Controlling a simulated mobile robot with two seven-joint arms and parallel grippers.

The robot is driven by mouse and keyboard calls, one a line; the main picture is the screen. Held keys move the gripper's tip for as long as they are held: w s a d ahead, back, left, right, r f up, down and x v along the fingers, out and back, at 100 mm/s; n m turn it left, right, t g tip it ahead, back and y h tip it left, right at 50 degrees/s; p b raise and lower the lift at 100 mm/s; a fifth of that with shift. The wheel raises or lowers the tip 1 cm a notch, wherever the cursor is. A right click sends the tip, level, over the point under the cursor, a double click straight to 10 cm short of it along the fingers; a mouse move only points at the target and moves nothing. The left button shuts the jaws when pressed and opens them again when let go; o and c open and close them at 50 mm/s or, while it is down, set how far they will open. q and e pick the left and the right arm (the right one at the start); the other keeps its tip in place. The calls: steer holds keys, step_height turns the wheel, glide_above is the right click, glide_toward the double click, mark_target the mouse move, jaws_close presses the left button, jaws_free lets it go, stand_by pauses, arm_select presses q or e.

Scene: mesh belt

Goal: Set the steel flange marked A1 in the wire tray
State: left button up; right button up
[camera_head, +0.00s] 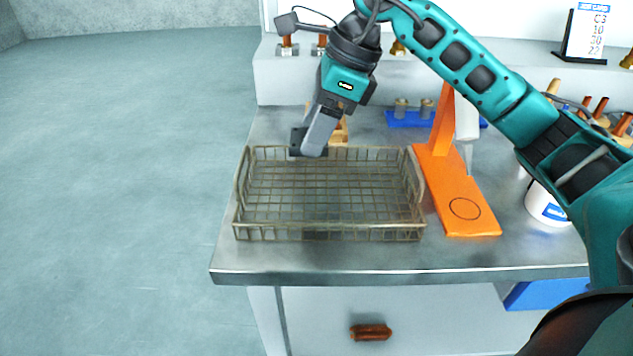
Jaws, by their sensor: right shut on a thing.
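The wire tray (330,233) is a rectangular mesh basket near the front left of the steel bench, and its floor looks empty. My right gripper (311,146) reaches in from the right and points down at the tray's back rim. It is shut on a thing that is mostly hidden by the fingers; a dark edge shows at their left. I cannot read an A1 mark, and I cannot tell whether the held thing is the steel flange. My left gripper is not in view.
An orange stand (466,190) is close to the tray's right side. A blue rack (408,120) with metal cylinders is behind. A white tub (546,206) is at the right. The bench's front edge (400,275) is clear.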

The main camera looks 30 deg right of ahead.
mark_target(308, 194)
step_height(308, 194, down, 10)
steer(key=shift+r+b, duration=0.15)
steer(key=shift+b, duration=0.35)
steer(key=o, duration=1.3)
steer(key=shift+r, duration=0.1)
steer(key=p+v, duration=0.1)
steer(key=v, duration=1)
steer(key=shift+d+r, duration=0.15)
steer(key=shift+r, duration=0.2)
steer(key=shift+s, duration=0.15)
